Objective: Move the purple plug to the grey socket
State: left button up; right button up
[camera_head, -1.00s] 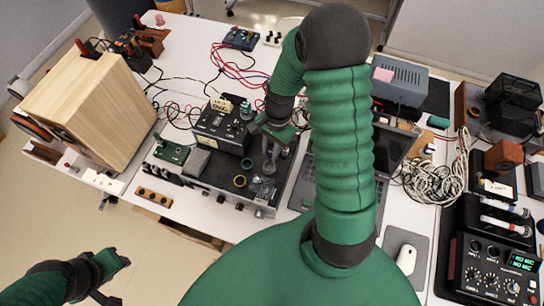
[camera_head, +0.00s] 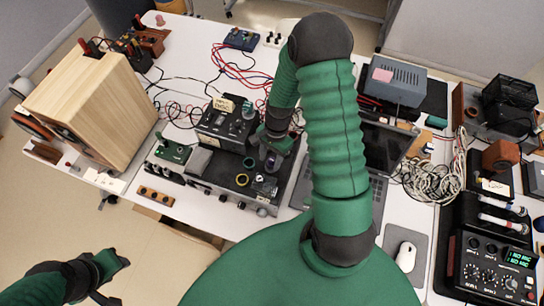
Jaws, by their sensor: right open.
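The purple plug (camera_head: 271,163) shows as a small purple spot at the back right of the black amplifier box (camera_head: 215,170). My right gripper (camera_head: 272,156) is open and right at the plug, reaching down from behind my green arm. Its fingers partly hide the plug, and I cannot tell whether they touch it. The grey socket is not clear to me; small grey and clear parts (camera_head: 265,186) sit at the box's front right. My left gripper (camera_head: 117,281) is open and empty at the lower left, over the floor, away from the table.
A wooden speaker (camera_head: 92,110) stands left. A laptop (camera_head: 372,150) is partly behind my arm. Loose cables (camera_head: 440,165) lie right. A mouse (camera_head: 406,256) lies at the front right.

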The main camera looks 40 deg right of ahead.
jog(key=shift+r, duration=0.4)
notch_tip(320, 180, up, 10)
jog(key=d+b, duration=0.1)
jog(key=d, duration=0.2)
jog(key=s+a+n+t+h+b, duration=0.2)
jog(key=a+n+t+b, duration=0.1)
jog(key=a+n, duration=1.2)
jog(key=shift+s+r+n, duration=0.3)
jog(key=shift+r+n, duration=0.15)
jog(key=shift+n, duration=0.05)
